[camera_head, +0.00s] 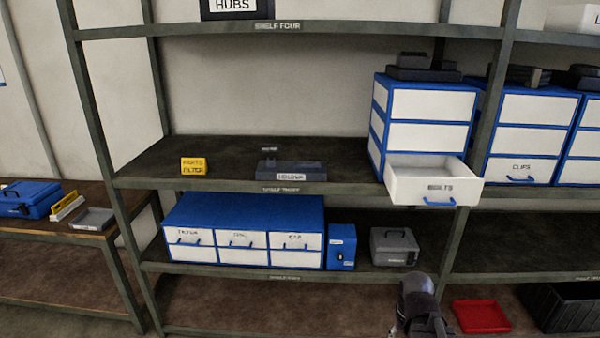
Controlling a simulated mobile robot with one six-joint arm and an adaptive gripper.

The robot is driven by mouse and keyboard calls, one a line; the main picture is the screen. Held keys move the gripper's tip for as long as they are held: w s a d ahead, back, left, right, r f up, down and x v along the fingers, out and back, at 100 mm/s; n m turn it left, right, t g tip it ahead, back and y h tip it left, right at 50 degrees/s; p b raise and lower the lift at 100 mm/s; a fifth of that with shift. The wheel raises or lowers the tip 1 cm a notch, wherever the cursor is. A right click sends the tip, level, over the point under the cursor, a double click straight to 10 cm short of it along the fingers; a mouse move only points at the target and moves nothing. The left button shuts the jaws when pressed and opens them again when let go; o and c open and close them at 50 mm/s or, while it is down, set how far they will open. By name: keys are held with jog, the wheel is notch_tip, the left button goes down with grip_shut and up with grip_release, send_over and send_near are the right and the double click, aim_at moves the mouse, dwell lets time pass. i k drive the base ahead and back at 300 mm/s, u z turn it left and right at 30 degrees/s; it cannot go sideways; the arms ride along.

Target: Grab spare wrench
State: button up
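I cannot make out a wrench anywhere in this view. A dark rounded part of my arm shows at the bottom, right of centre, in front of the lower shelf. I cannot tell the gripper's fingers there, nor whether they are open or shut. A blue and white drawer unit (425,105) stands on the middle shelf. Its bottom drawer (405,188) is pulled out over the shelf edge, and its inside looks pale, with no contents that I can make out. A grey toolbox (394,246) sits shut on the shelf below.
A dark holder tray (262,170) and a yellow box (193,165) stand on the middle shelf. Below are a wide blue drawer cabinet (245,211) and a small blue box (342,247). A red tray (481,316) lies low right. A blue case (28,199) is on the left table.

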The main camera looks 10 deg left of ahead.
aim_at(294, 164)
jog(key=k, duration=0.2)
jog(key=z, duration=0.1)
jog(key=i, duration=1.15)
jog(key=u, duration=0.35)
